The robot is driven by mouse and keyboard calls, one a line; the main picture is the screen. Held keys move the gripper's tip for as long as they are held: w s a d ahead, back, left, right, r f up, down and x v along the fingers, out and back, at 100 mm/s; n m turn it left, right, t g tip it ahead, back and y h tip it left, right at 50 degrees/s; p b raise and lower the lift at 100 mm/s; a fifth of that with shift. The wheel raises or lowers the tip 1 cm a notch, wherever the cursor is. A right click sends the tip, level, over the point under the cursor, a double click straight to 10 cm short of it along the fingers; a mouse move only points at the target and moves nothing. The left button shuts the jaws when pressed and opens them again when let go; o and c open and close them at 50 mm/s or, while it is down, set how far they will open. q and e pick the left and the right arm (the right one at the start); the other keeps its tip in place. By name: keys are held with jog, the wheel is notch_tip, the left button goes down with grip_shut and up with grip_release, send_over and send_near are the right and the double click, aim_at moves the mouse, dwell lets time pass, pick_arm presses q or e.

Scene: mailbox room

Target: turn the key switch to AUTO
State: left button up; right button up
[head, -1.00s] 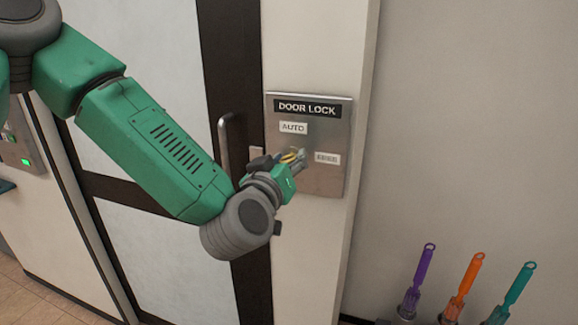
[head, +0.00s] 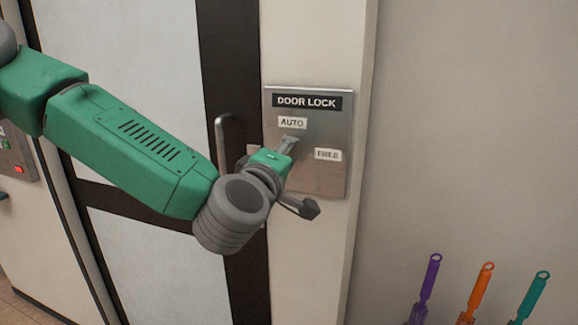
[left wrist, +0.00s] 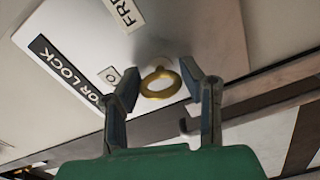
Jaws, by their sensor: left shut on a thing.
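The steel DOOR LOCK plate (head: 320,180) is on the pale wall post, with an AUTO label (head: 292,122) at upper left and a FREE label (head: 328,154) at right. My left gripper (head: 290,142) is at the plate just below AUTO. In the left wrist view, the key's yellow ring (left wrist: 160,92) sits between the two fingers (left wrist: 160,76), which are shut on it. The key is hidden behind the gripper in the head view, so its exact pointing cannot be told there. My right gripper is out of view.
A door handle (head: 222,142) on the dark door frame is left of the plate, close to my left wrist. A panel with a red light (head: 18,170) is at far left. Purple, orange (head: 481,285) and teal brushes stand at lower right.

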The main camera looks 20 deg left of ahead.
pick_arm(q)
jog(key=shift+a+f+n+b, duration=0.1)
jog(key=shift+n+b, duration=0.75)
jog(key=shift+n, duration=0.75)
jog(key=o, duration=1.1)
jog(key=shift+o, duration=0.2)
jog(key=shift+w, duration=0.15)
jog(key=shift+a, duration=0.1)
jog(key=shift+s, duration=0.65)
jog(key=s, duration=0.6)
jog(key=shift+a, duration=0.15)
